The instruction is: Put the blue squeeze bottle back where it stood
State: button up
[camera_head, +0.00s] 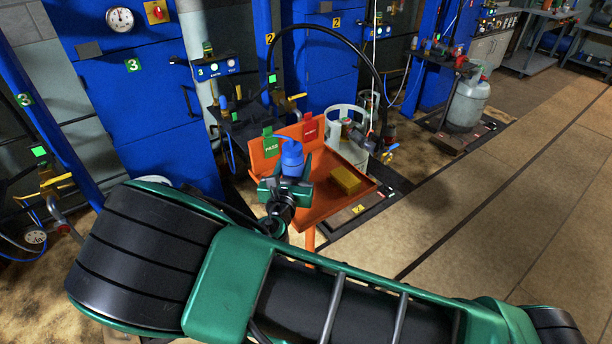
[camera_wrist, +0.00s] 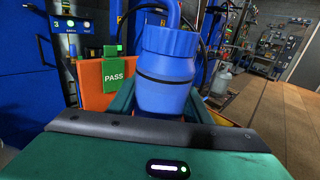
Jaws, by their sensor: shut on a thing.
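The blue squeeze bottle (camera_head: 291,157) is upright between the fingers of my gripper (camera_head: 286,186), which is shut on it. In the head view it shows over the near left part of an orange tray (camera_head: 325,205); I cannot tell whether its base touches the tray. In the wrist view the bottle (camera_wrist: 167,72) fills the middle, with its blue cap and bent spout at the top and a dark band around it. Its lower end is hidden by my gripper (camera_wrist: 165,112).
A yellow block (camera_head: 346,180) lies on the tray to the right. Green PASS (camera_head: 271,146) and red (camera_head: 310,129) signs stand at the tray's back edge. A white gas cylinder (camera_head: 349,130) stands behind. Blue cabinets (camera_head: 140,110) line the left; open floor (camera_head: 510,190) lies right.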

jog(key=shift+w+d+f, duration=0.3)
jog(key=shift+d+f, duration=0.2)
jog(key=shift+f, duration=0.5)
jog(key=shift+w+d+f, duration=0.25)
jog(key=shift+d+f, duration=0.2)
jog(key=shift+f, duration=0.55)
jog(key=shift+w+d+f, duration=0.3)
jog(key=shift+d+f, duration=0.2)
jog(key=shift+f, duration=0.5)
jog(key=shift+f, duration=0.1)
jog(key=o, duration=1.3)
jog(key=s, duration=0.3)
jog(key=s+a, duration=0.1)
jog(key=s, duration=0.3)
jog(key=s+a, duration=0.1)
jog(key=s, duration=0.3)
jog(key=shift+a, duration=0.1)
jog(key=shift+s, duration=0.4)
